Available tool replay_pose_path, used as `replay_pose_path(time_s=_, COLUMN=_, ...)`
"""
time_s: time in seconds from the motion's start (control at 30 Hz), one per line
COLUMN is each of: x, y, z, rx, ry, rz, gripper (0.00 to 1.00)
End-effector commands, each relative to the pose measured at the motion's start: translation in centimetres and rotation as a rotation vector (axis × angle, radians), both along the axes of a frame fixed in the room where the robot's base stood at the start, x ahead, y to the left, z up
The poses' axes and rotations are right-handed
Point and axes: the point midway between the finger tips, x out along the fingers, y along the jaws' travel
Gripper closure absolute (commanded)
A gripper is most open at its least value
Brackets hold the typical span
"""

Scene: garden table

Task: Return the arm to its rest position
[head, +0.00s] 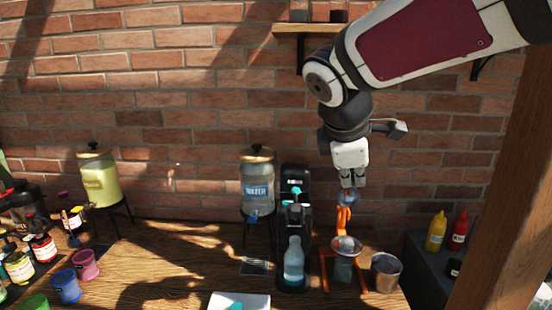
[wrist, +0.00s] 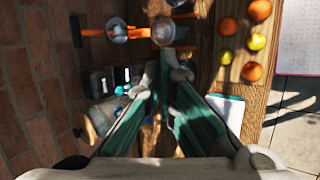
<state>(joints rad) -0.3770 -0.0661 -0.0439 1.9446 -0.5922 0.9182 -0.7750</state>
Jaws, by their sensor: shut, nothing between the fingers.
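My gripper (head: 353,183) hangs from my raised arm in front of the brick wall, pointing down. In the head view it shows above the table's back right part, over the orange juicer stand (head: 343,220). Whether it touches the stand is hard to tell from this angle. In the wrist view the fingers of my gripper (wrist: 172,68) come together toward their tips, with nothing held between them.
The wooden table (head: 180,262) holds a water dispenser (head: 257,182), a dark machine with a bottle (head: 294,262), a metal cup (head: 385,272) and a white tray (head: 255,301). A shelf (head: 300,29) is on the wall behind my arm. A wooden post (head: 510,170) stands right.

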Motion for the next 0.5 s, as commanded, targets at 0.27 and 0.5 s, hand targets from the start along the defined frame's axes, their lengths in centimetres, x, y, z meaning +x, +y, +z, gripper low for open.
replay_pose_path(time_s=0.27, x=-9.7, y=-4.8, z=-3.3, rx=0.460, ry=-0.087, rz=-0.549, gripper=1.00)
replay_pose_path(time_s=0.5, x=-16.2, y=-5.2, z=-7.3, rx=0.792, ry=-0.148, rz=-0.961, gripper=1.00)
